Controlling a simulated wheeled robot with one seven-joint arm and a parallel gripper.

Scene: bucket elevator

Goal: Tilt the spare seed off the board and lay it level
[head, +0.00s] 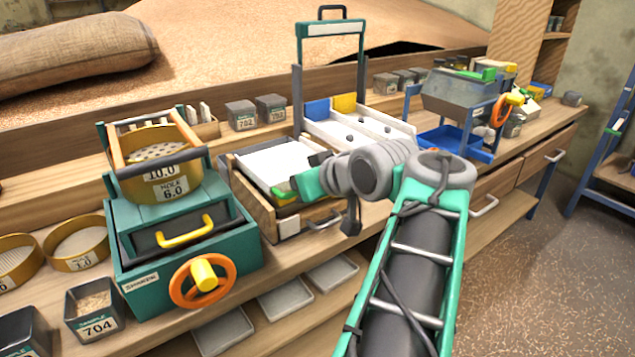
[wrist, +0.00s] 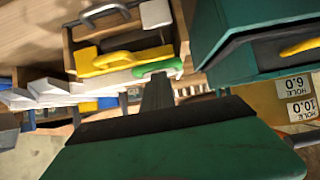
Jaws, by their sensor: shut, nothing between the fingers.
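In the head view, a white board (head: 372,128) with a blue and a yellow block at its far end lies under a teal upright frame, with a few small dark seed-like specks on it. A second white board (head: 268,165) lies in a wooden tray left of my gripper. I cannot tell which speck is the spare seed. My gripper (wrist: 158,84) shows in the wrist view as shut, empty dark fingers, close to a bright green piece (wrist: 157,68) and a yellow handled tool (wrist: 115,60) in the wooden tray. Whether they touch is unclear.
A teal shaker (head: 180,240) with an orange handwheel and stacked sieves stands left of the tray. A blue-framed machine (head: 460,120) with a hopper stands to the right. Sample tins and loose sieves line the bench. Shallow trays (head: 285,298) sit on the shelf below.

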